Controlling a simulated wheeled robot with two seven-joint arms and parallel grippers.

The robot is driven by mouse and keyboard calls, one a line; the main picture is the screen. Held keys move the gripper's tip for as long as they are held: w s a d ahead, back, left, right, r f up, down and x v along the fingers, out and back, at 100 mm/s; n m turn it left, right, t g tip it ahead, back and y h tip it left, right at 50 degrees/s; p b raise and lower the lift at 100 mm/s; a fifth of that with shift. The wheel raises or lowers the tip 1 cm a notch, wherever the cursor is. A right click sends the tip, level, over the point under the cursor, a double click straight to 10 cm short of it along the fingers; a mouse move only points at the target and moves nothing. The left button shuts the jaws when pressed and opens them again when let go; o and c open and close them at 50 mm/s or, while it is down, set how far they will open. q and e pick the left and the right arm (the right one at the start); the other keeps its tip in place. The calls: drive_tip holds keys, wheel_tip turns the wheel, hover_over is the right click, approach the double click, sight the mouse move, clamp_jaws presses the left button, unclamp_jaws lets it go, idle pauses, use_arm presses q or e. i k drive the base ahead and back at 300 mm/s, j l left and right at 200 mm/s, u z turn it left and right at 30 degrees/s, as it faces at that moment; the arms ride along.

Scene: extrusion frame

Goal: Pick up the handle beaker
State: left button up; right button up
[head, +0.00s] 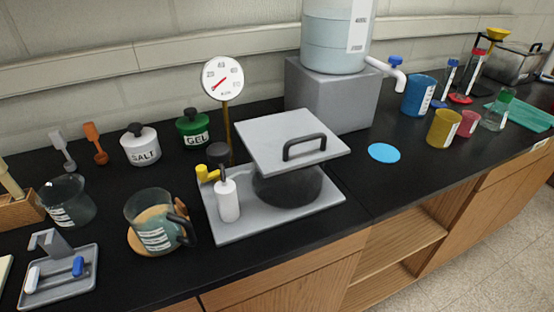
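The handle beaker (152,226) is a clear, labelled beaker with a dark handle on its right side. It stands upright on a round tan coaster (135,243) near the front left edge of the black bench. Something tan and greenish shows through its wall; I cannot tell whether that is contents or the coaster behind. Neither of my grippers shows in the head view.
A glass beaker without a visible handle (67,201) stands to the left, and a grey tray with small rods (60,279) at the front left.

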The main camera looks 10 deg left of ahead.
sight(151, 213)
drive_tip(key=j+u, duration=0.1)
drive_tip(key=u, duration=0.25)
drive_tip(key=i+j+u, duration=0.1)
drive_tip(key=u, duration=0.6)
drive_tip(key=i+j, duration=0.05)
